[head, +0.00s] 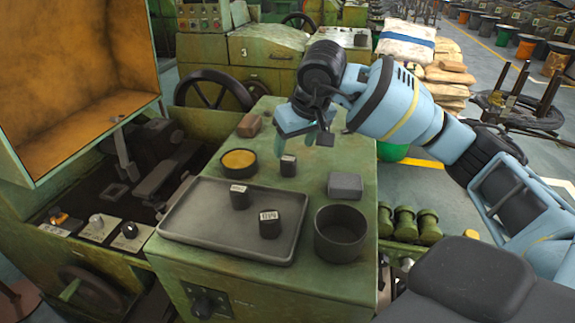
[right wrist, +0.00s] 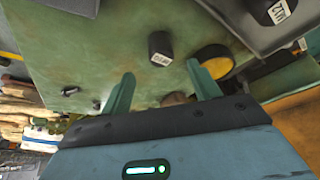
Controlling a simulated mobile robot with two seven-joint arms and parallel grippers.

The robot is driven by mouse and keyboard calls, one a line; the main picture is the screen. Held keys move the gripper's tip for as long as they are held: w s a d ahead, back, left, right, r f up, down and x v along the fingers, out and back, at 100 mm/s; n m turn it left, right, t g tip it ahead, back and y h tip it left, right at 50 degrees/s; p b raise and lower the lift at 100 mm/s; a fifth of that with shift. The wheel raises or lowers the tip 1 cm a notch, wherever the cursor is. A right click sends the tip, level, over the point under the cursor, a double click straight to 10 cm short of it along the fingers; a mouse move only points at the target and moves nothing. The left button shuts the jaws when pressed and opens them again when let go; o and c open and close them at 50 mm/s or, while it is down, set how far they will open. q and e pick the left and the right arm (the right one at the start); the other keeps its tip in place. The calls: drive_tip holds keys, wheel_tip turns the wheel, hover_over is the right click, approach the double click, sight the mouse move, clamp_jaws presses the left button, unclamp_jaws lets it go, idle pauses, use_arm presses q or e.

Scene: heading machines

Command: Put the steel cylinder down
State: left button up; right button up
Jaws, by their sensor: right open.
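Small dark cylinders with white labels are in the head view; which one is the steel cylinder I cannot tell. Two more, a rear one (head: 239,197) and a front one (head: 269,224), stand on the dark tray (head: 225,222). My right gripper (head: 316,139) is open and empty above the green top, apart from the cylinder there. In the right wrist view, that cylinder (right wrist: 160,46) stands beyond the spread fingertips (right wrist: 161,80). My left gripper is not in view.
An orange-lined cover (head: 80,70) rises at left.

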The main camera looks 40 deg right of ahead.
sight(289, 159)
drive_tip(key=shift+w+f, duration=0.2)
drive_tip(key=shift+f, duration=0.15)
drive_tip(key=shift+x, duration=2.5)
drive_tip(key=shift+s+a+f, duration=0.1)
drive_tip(key=shift+s+a, duration=0.05)
drive_tip(key=shift+s, duration=0.05)
drive_tip(key=shift+c, duration=0.2)
clamp_jaws()
wheel_tip(289, 159, up, 10)
